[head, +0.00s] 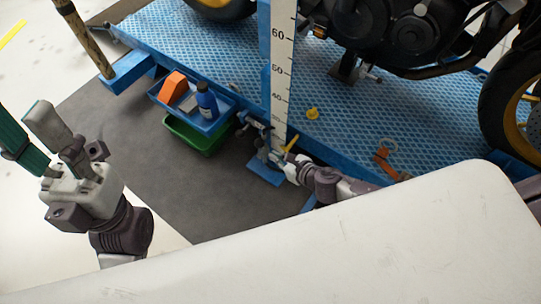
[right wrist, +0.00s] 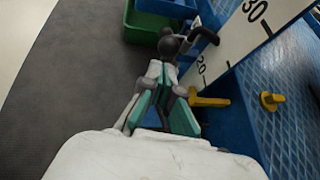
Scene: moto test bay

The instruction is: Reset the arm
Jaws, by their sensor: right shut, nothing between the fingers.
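My right gripper (head: 278,157) is shut and empty. It is low beside the white measuring scale (head: 281,75), at the near edge of the blue lift platform (head: 235,62). In the right wrist view its teal-padded fingers (right wrist: 165,82) come together in front of a dark lever (right wrist: 205,35) and left of a yellow handle (right wrist: 210,102). I cannot tell whether it touches either. My left gripper (head: 32,135) is raised at the left of the head view, over the floor. Its fingers stand apart with nothing visible between them.
A motorcycle (head: 400,40) stands on the platform. A blue tray (head: 222,124) with an orange item (head: 172,87) and a blue bottle (head: 207,101) sits above a green bin (head: 185,137). Dark mat (head: 110,150) is clear between my arms.

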